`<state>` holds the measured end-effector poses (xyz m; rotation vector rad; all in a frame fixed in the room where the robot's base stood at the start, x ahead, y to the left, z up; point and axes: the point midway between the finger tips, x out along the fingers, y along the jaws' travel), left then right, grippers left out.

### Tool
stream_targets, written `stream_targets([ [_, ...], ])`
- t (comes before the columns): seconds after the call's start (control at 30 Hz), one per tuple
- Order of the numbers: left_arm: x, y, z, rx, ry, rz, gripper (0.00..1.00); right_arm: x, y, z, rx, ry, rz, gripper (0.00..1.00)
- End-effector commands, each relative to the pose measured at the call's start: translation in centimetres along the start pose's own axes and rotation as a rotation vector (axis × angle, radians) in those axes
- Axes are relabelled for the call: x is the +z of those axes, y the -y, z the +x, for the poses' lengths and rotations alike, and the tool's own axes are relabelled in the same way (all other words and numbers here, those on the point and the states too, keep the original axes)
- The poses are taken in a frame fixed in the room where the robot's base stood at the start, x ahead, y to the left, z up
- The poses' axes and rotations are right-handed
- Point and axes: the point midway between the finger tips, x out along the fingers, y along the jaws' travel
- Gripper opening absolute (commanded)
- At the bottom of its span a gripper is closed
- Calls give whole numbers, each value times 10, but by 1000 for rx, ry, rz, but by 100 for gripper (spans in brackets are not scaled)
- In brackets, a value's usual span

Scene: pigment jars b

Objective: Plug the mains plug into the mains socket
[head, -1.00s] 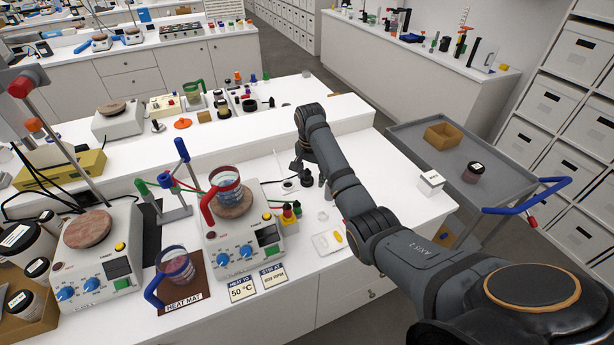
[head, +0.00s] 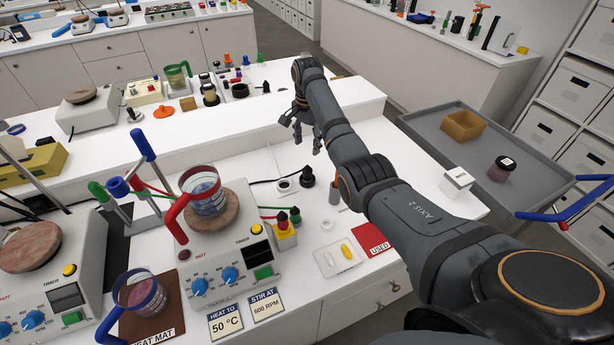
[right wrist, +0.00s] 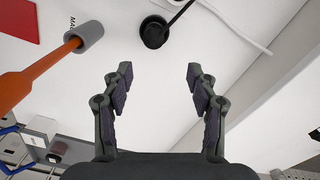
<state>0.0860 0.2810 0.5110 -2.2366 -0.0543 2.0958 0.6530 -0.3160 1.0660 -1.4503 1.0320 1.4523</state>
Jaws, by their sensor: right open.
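The black mains plug (head: 307,178) stands on the white bench, its black cable running off to the left. It shows in the right wrist view (right wrist: 154,33) as a dark round body with the cable leaving at upper right. The mains socket (head: 287,186) looks like a small white round fitting with a dark middle, just left of the plug; in the wrist view it is mostly cut off by the top edge. My right gripper (head: 304,138) is open and empty, above and behind the plug. In the wrist view its fingers (right wrist: 159,73) are spread below the plug. My left gripper is not in view.
A hotplate (head: 235,265) with a beaker (head: 203,200) stands left of the plug. A grey-tipped orange tool (right wrist: 40,75) lies close by. A raised shelf (head: 350,97) runs behind.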

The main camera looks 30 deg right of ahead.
Motion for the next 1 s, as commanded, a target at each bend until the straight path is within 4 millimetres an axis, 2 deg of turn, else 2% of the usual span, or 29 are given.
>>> stream_targets([
  [0.2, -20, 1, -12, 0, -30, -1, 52, 2, -2, 33, 5, 3, -1, 59],
  [0.33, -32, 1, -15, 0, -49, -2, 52, 1, -1, 48, 2, 1, -1, 59],
  [0.47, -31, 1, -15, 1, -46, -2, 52, 2, -1, 51, 1, 1, -1, 59],
  [0.57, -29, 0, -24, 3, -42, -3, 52, 5, -5, 58, 5, 2, -1, 59],
  [0.67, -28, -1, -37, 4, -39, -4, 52, 10, -9, 74, 6, 3, -2, 59],
  [0.8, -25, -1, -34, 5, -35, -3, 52, 10, -9, 98, 3, 2, -1, 59],
  [1.0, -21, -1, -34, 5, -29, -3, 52, 10, -9, 103, 1, 0, -1, 59],
])
